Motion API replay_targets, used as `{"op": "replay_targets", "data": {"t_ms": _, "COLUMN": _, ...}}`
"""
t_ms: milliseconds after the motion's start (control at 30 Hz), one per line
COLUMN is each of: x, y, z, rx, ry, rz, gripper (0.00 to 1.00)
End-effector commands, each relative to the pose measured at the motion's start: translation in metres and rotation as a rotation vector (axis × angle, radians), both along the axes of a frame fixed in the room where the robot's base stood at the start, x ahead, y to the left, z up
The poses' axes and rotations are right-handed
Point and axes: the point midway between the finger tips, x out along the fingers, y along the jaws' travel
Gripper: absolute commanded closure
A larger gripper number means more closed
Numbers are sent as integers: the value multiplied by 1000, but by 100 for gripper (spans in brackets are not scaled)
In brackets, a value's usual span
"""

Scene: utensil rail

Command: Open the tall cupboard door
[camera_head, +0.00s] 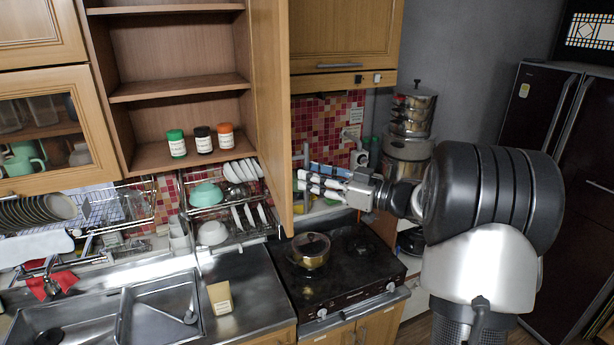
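I see no handle on the door. The finger gap is too small to judge.
Several lidded jars (202,141) stand on the cupboard's bottom shelf. A dish rack (228,200) hangs below. A closed cabinet (345,38) is above right. The sink (150,308) is lower left.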

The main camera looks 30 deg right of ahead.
Motion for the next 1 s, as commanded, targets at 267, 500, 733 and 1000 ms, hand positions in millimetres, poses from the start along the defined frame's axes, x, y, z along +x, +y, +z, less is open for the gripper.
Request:
{"op": "replay_targets", "data": {"t_ms": 267, "x": -50, "y": -36, "z": -1, "rx": 0, "ry": 1, "rz": -4, "gripper": 70}}
{"op": "replay_targets", "data": {"t_ms": 500, "x": -75, "y": -53, "z": -1, "rx": 1, "ry": 2, "rz": -2, "gripper": 70}}
{"op": "replay_targets", "data": {"t_ms": 733, "x": -79, "y": -55, "z": -1, "rx": 1, "ry": 3, "rz": 1, "gripper": 70}}
{"op": "replay_targets", "data": {"t_ms": 1000, "x": -79, "y": -55, "z": -1, "rx": 1, "ry": 2, "rz": 0, "gripper": 70}}
